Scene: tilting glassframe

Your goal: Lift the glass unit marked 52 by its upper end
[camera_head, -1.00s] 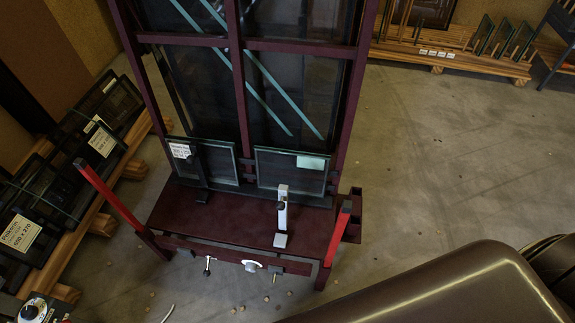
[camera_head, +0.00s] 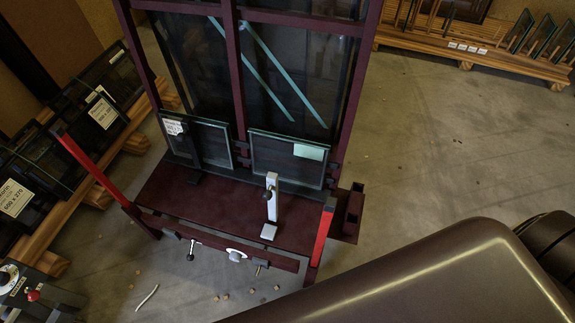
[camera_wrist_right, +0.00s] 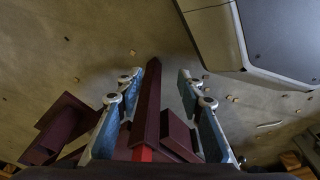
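Two small dark-framed glass units stand on the tilting frame's maroon ledge: a left glass unit (camera_head: 208,147) with a white label and a right glass unit (camera_head: 275,163) with a pale green label. I cannot read a 52 on either. They lean back against the maroon frame (camera_head: 236,75). My right gripper (camera_wrist_right: 158,80) shows in the right wrist view with blue-grey fingers spread and nothing held. A maroon bar (camera_wrist_right: 147,100) with a red part lies between the fingers in the picture; its depth is unclear. My right gripper is not visible in the head view. My left gripper is not in view.
A silver clamp post (camera_head: 272,200) stands before the right unit. Red posts rise at left (camera_head: 85,160) and right (camera_head: 323,225) of the ledge. Glass racks stand at left (camera_head: 60,215) and back right (camera_head: 470,52). Floor on the right is clear. My brown arm covers the bottom right.

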